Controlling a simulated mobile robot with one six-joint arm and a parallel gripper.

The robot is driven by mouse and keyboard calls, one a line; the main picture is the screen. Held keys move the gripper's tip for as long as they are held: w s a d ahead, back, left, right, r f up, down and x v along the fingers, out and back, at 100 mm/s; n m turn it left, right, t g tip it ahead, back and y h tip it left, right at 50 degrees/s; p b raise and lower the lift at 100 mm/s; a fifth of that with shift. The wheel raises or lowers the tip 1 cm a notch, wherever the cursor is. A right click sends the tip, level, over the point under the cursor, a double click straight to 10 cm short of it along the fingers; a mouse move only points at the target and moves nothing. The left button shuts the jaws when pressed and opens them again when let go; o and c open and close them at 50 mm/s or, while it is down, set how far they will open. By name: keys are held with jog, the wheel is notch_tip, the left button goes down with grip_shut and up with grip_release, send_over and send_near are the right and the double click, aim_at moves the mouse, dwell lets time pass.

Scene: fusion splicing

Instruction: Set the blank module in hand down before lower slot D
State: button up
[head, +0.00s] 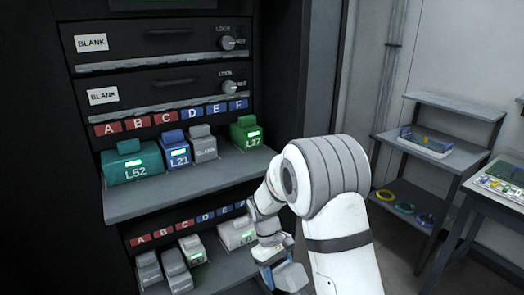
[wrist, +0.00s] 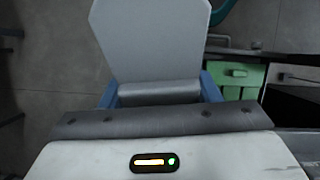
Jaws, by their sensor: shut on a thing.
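My gripper (head: 268,272) is at the lower middle of the head view, in front of the lower shelf's right end. It is shut on the grey blank module (head: 291,277), held off the shelf. In the wrist view the module (wrist: 150,38) stands out beyond the jaws, with a blue finger (wrist: 211,88) on each side. The lower slot D label (head: 203,218) is blue, in the lower label row. My gripper is to the right of and below it. The shelf area before D is partly hidden behind the white module (head: 237,233) and my arm.
On the lower shelf (head: 222,272) are grey modules (head: 149,270) at the left and a small white module (head: 192,249). The upper shelf (head: 150,203) holds L52 (head: 132,163), L21 (head: 176,152), a blank (head: 203,146) and L27 (head: 246,134). A bench (head: 490,195) stands right.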

jog(key=w+d+f+m+y+p, duration=0.2)
jog(key=d+m+p, duration=0.1)
jog(key=d+m, duration=0.4)
jog(key=d, duration=0.3)
jog(key=shift+w+f+m+g+y, duration=0.15)
jog(key=shift+f+m+g+y, duration=0.2)
jog(key=shift+m+g+y, duration=0.05)
